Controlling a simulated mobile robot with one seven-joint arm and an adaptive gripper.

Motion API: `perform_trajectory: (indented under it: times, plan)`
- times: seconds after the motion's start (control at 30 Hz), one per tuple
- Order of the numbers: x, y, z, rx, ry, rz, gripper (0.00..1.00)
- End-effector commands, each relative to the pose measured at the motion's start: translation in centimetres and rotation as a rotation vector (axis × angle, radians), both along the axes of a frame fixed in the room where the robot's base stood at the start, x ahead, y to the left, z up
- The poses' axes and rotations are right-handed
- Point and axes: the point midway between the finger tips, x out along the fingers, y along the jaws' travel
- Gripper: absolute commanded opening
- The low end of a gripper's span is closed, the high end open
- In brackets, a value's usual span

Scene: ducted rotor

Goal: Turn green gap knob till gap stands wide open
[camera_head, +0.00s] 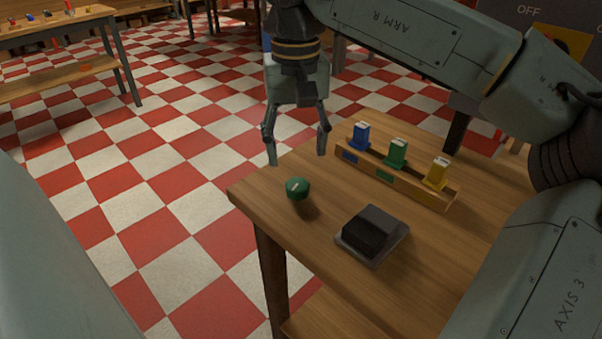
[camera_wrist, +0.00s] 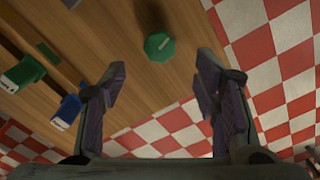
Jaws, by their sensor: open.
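The green knob (camera_head: 297,188) stands on the wooden table near its left corner, with a pale mark on its top. In the wrist view the green knob (camera_wrist: 159,46) lies ahead of the fingertips, roughly between their lines, and its pale mark shows. My gripper (camera_head: 297,158) is open and empty, above the table's far left edge, behind the knob in the head view and apart from it. In the wrist view both fingers of my gripper (camera_wrist: 160,85) are spread wide. No gap that the knob sets can be made out.
A wooden rack (camera_head: 398,177) holds blue (camera_head: 361,136), green (camera_head: 396,153) and yellow (camera_head: 436,174) blocks behind the knob to the right. A dark box (camera_head: 372,234) sits right of the knob. Another table (camera_head: 60,35) stands far left. The checkered floor (camera_head: 150,180) between is open.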

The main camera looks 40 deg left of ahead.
Motion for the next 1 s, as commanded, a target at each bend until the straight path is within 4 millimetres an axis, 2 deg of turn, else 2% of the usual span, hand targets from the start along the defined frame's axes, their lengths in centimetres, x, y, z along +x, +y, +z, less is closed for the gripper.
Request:
perform_trajectory:
  times: [0.2,0.4,0.57,0.8,1.0]
  plan:
    - [0.0,-0.1,-4.3,-0.002,0.001,-0.001,0.56]
    - [0.0,0.0,-6.8,0.0,0.001,-0.001,0.56]
    - [-0.1,0.0,-7.6,0.001,0.001,0.0,0.56]
    - [0.0,0.0,-7.6,0.001,0.002,0.0,0.56]
    - [0.0,0.0,-7.6,0.001,0.001,0.0,0.42]
